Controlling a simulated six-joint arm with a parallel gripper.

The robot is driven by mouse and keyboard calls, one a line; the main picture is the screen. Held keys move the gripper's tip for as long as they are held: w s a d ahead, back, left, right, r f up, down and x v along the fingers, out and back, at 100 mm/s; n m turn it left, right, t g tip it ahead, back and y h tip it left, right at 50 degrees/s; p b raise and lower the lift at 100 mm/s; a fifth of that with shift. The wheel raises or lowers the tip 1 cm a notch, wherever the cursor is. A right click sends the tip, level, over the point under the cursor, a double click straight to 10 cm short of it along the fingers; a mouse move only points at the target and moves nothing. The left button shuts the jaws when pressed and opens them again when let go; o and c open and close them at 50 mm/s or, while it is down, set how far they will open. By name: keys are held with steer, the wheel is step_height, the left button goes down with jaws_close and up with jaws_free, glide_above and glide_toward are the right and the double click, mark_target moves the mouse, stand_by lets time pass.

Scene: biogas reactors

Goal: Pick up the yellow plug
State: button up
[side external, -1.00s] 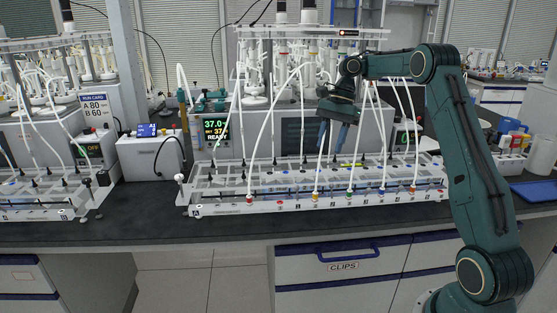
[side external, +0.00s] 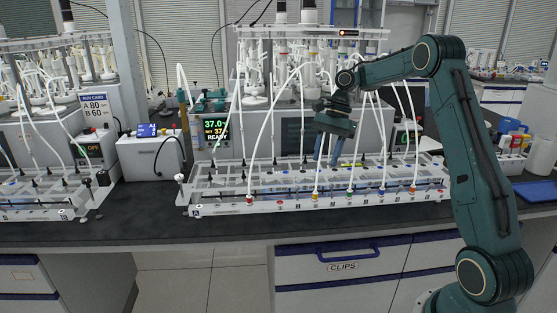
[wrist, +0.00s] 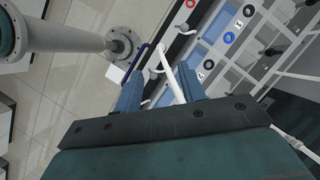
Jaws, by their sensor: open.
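A small yellow-orange plug (side external: 315,195) sits at the front edge of the white rack (side external: 225,210), at the foot of a white tube. My gripper (side external: 327,162) is above the rack, a little behind and above that plug, with its blue fingers pointing down. It is open. In the wrist view, a white tube (wrist: 172,75) shows between the spread fingers of my gripper (wrist: 160,85). I cannot make out the yellow plug in that view.
Other plugs with white tubes stand along the rack: a red plug (side external: 249,200), a green plug (side external: 350,193), a blue plug (side external: 382,190) and an orange plug (side external: 413,188). Tubes rise close around my gripper. The dark bench (side external: 150,225) is clear in front.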

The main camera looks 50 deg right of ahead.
glide_above(316, 192)
steer(key=d, duration=0.3)
steer(key=shift+a+f, duration=0.15)
steer(key=shift+f, duration=1)
steer(key=shift+a+f, duration=0.1)
steer(key=shift+f, duration=1)
steer(key=shift+x, duration=2.6)
jaws_close()
